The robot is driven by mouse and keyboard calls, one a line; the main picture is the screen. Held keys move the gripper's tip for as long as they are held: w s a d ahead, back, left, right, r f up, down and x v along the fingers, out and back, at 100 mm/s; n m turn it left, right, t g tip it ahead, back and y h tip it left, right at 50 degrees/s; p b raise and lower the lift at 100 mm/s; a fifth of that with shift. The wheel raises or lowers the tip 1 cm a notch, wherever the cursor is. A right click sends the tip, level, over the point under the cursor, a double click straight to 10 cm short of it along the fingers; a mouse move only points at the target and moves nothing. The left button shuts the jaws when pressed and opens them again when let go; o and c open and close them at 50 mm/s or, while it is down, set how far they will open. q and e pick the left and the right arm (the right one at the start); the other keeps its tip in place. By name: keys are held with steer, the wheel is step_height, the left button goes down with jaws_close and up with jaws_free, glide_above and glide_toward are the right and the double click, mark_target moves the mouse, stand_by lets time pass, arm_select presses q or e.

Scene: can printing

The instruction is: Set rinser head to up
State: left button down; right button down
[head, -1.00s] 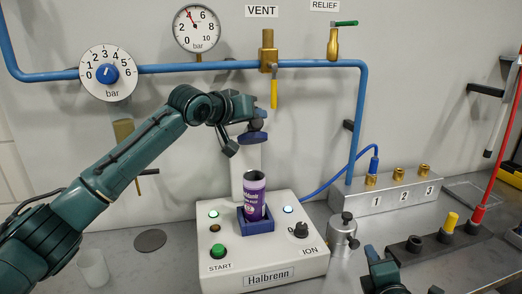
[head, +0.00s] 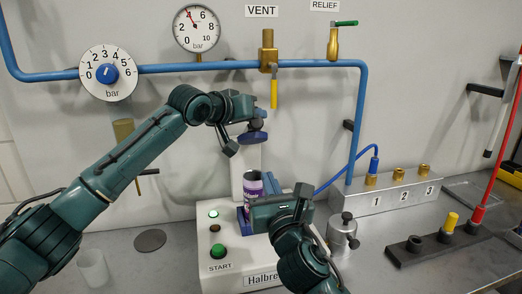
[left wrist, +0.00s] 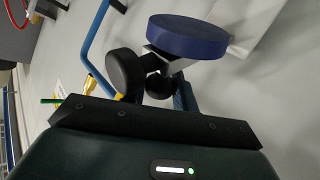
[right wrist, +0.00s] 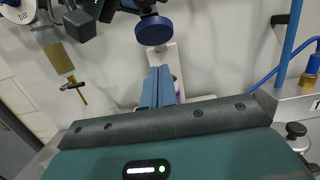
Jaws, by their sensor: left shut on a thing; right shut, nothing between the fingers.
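The rinser head, a dark blue disc (head: 252,138), sits high in front of the white column (head: 243,158), above the can. My left gripper (head: 250,119) is shut on a dark part at the rinser head; its fingers are mostly hidden. The left wrist view shows the disc (left wrist: 190,37) close ahead, beside a black round knob (left wrist: 122,72). A purple and white open can (head: 252,184) stands in the blue holder (head: 242,213) on the white Halbrenn machine (head: 212,240). My right gripper (head: 270,184) is shut and empty, in front of the can; its closed fingers (right wrist: 157,86) partly hide it.
The green START button (head: 218,251) is visible, while my right arm covers the ION knob. A metal canister (head: 343,236) stands right of the machine. The blue pipe (head: 200,68) and yellow vent lever (head: 274,94) are on the wall. A glass (head: 93,268) stands at lower left.

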mark_target(257, 139)
steer(key=shift+w+a+r, duration=0.4)
steer(key=shift+w+r, duration=0.3)
steer(key=shift+w, duration=0.45)
steer(key=shift+w+a+r, duration=0.35)
steer(key=shift+w+r, duration=0.35)
steer(key=shift+w, duration=0.5)
steer(key=shift+w+a+r, duration=0.4)
steer(key=shift+w+r, duration=0.3)
steer(key=shift+w, duration=0.45)
